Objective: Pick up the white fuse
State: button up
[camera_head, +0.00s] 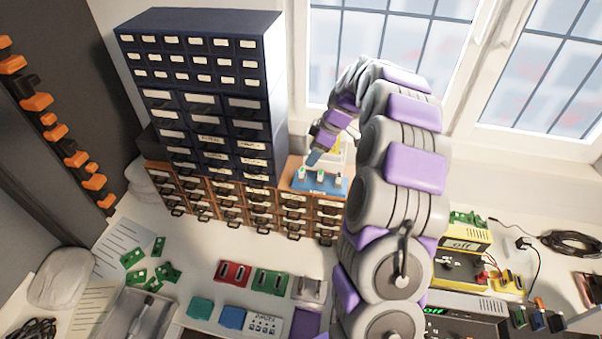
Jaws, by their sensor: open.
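My gripper (314,157) is at the far end of my arm, just above the left back part of a blue tray (318,190). It is open; its fingertips are small here, and I see nothing held. The tray lies on top of the brown wooden drawer unit (282,178). Several small pieces with pale and dark parts stand on it, among them a pale one (303,174) at the left, a middle one (320,176) and a right one (338,180). They are too small for me to tell which is the white fuse.
A tall dark drawer cabinet (272,60) rises left of my gripper. A white and yellow object (338,146) stands behind the tray, near the window. Red and green modules (232,273), green boards (132,258) and yellow devices (462,268) lie on the bench below.

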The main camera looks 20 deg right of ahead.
aim_at(303, 169)
jog(key=shift+x, duration=1.55)
jog(key=x, duration=0.5)
jog(key=shift+w+f, duration=0.1)
jog(key=shift+w, duration=0.05)
grip_shut()
